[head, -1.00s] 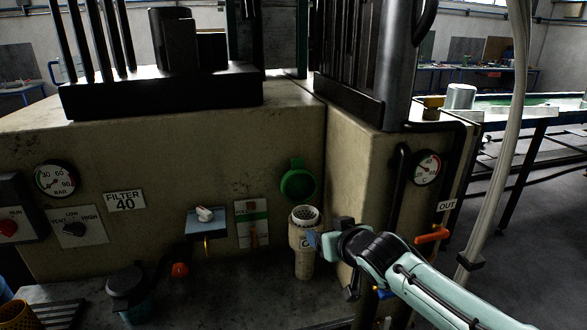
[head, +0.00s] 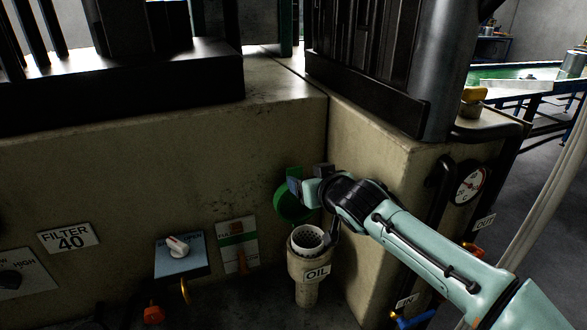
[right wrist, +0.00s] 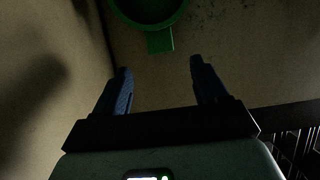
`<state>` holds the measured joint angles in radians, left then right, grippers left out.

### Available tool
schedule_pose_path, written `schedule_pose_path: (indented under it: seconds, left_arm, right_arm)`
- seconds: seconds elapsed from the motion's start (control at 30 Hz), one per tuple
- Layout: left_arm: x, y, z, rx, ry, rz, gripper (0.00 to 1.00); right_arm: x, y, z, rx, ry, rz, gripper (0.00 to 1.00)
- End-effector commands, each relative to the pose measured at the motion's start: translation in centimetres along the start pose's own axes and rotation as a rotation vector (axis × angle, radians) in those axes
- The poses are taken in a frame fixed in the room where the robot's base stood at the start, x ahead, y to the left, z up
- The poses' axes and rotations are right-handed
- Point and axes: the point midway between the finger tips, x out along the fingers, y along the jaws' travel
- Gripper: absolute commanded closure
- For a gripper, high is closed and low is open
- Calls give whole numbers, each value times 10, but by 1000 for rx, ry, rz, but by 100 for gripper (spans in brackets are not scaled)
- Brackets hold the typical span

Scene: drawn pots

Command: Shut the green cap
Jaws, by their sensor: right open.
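The green cap (head: 291,207) stands open, tipped up against the beige wall above the oil filler neck (head: 303,268). The neck is marked OIL, and the perforated strainer in its mouth is uncovered. My right gripper (head: 306,180) is open at the upper right of the cap and hides part of it. In the right wrist view, the cap (right wrist: 150,14) and its small tab (right wrist: 160,41) lie just beyond my open fingers (right wrist: 160,72), with nothing between the fingers. Whether a finger touches the cap cannot be told. My left gripper is not in view.
A beige side block (head: 365,225) stands close on the right of the neck. A dark finned block (head: 370,60) stands on top.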

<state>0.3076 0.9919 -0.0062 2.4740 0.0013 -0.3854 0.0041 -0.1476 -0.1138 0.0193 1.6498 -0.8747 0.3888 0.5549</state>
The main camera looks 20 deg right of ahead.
Motion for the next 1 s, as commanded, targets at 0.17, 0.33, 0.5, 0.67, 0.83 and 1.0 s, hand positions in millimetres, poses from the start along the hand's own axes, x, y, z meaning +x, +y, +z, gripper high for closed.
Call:
schedule_pose_path:
  seconds: [0.17,0.33,0.5,0.67,0.83,1.0]
  left_arm:
    - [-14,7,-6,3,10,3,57]
    - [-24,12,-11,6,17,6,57]
    - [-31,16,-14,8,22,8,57]
    - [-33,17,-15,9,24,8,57]
    - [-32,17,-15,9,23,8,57]
    - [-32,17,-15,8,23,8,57]
  right_arm:
    - [41,0,-3,-1,-3,1,28]
    - [74,0,-3,0,-1,1,28]
    - [94,0,-2,0,0,1,28]
    - [102,1,-1,0,0,2,28]
    - [103,1,0,0,0,1,28]
    - [103,1,0,0,0,1,54]
